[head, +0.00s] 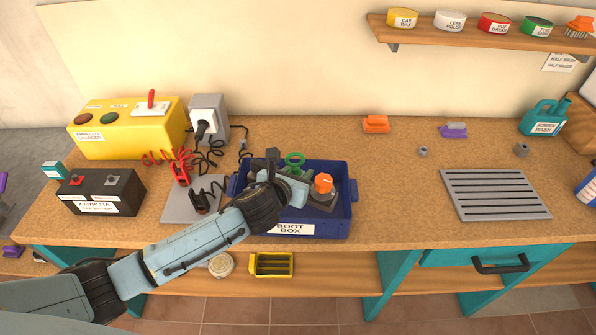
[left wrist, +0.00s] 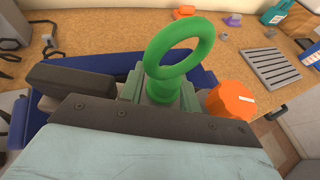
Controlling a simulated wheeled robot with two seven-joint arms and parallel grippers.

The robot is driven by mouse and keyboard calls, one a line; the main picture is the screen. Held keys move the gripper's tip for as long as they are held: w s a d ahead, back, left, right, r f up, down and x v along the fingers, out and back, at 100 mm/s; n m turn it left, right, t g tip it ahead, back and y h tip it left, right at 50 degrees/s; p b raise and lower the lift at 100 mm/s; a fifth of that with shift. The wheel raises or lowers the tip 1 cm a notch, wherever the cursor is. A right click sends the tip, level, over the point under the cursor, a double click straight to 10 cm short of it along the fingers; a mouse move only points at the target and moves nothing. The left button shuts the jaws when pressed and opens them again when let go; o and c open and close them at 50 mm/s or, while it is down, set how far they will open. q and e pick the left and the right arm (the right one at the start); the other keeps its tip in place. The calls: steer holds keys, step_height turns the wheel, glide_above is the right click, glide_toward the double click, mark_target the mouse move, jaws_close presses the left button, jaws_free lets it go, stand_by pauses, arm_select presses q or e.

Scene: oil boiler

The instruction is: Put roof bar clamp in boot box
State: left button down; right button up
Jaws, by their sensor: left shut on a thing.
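The blue boot box (head: 345,215) stands at the front of the bench, its label facing forward. My left gripper (head: 303,196) reaches over and into it from the left, shut. The roof bar clamp (head: 325,196) seems to be the dark grey piece with an orange knob, at the gripper's tip within the box's outline. In the left wrist view the orange knob (left wrist: 231,101) shows just right of the gripper. The gripper body hides the grip and whether the clamp touches the box floor. My right gripper is out of view.
A yellow charger (head: 125,130), a black battery (head: 100,192) and cables lie left of the box. A slotted grey tray (head: 495,194) lies at the right. The bench between box and tray is clear. A shelf (head: 480,37) with tins hangs above.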

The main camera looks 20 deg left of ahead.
arm_select(q)
steer(key=shift+f, duration=0.25)
steer(key=c, duration=1)
jaws_free()
steer(key=shift+r, duration=0.1)
steer(key=v, duration=0.8)
steer(key=p+v, duration=0.1)
steer(key=v, duration=0.3)
steer(key=shift+r, duration=0.4)
steer(key=shift+s, duration=0.1)
